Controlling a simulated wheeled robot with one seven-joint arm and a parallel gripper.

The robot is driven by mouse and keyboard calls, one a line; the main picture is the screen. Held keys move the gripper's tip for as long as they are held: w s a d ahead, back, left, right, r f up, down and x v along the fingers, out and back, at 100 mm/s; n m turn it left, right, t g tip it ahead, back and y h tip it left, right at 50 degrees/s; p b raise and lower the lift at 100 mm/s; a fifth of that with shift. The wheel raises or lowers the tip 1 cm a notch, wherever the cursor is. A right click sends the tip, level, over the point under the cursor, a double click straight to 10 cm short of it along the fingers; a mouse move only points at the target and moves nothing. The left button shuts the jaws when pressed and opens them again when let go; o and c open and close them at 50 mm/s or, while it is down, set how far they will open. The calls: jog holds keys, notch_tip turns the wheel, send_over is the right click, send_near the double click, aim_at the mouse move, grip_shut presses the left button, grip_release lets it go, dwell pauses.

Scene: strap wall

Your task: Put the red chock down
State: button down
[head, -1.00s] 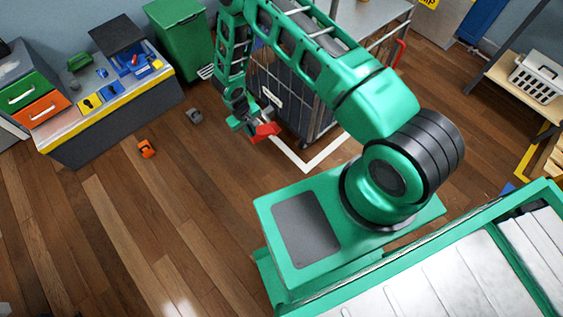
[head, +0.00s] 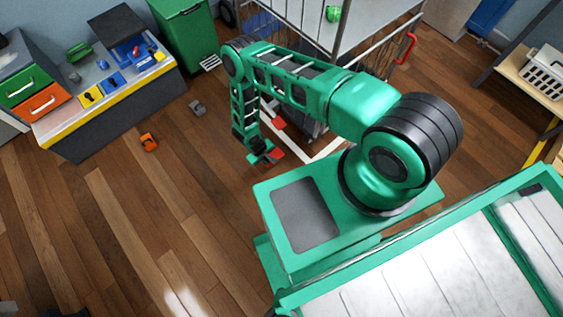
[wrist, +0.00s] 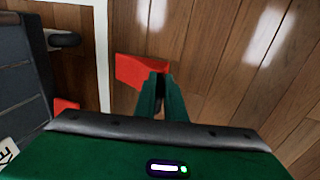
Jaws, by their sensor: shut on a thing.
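My gripper (head: 262,154) hangs low over the wood floor beside the wire-sided cart (head: 372,58). It is shut on a red chock (head: 277,156). In the wrist view the held red chock (wrist: 138,70) sticks out to the left of the fingertips (wrist: 158,76), over the planks. Whether it touches the floor I cannot tell. A second red piece (head: 278,123) shows close to the cart's lower edge; it also shows in the wrist view (wrist: 65,105), by the cart's dark side. My arm hides part of the cart.
A white line (head: 318,152) marks the floor around the cart. An orange item (head: 149,142) and a grey item (head: 197,107) lie on the floor at left. A workbench (head: 110,105) and a green bin (head: 185,38) stand behind them. The floor at lower left is mostly clear.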

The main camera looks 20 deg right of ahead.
jog(key=d+f, duration=0.7)
jog(key=f, duration=0.1)
jog(key=shift+s+d+f, duration=0.15)
jog(key=shift+s+f, duration=0.05)
jog(key=shift+s, duration=0.05)
jog(key=c, duration=1.8)
grip_release()
jog(key=r, duration=0.4)
jog(key=a+r, duration=0.1)
jog(key=r, duration=0.3)
jog(key=s+a+r, duration=0.1)
jog(key=r, duration=0.2)
jog(key=shift+r, duration=0.4)
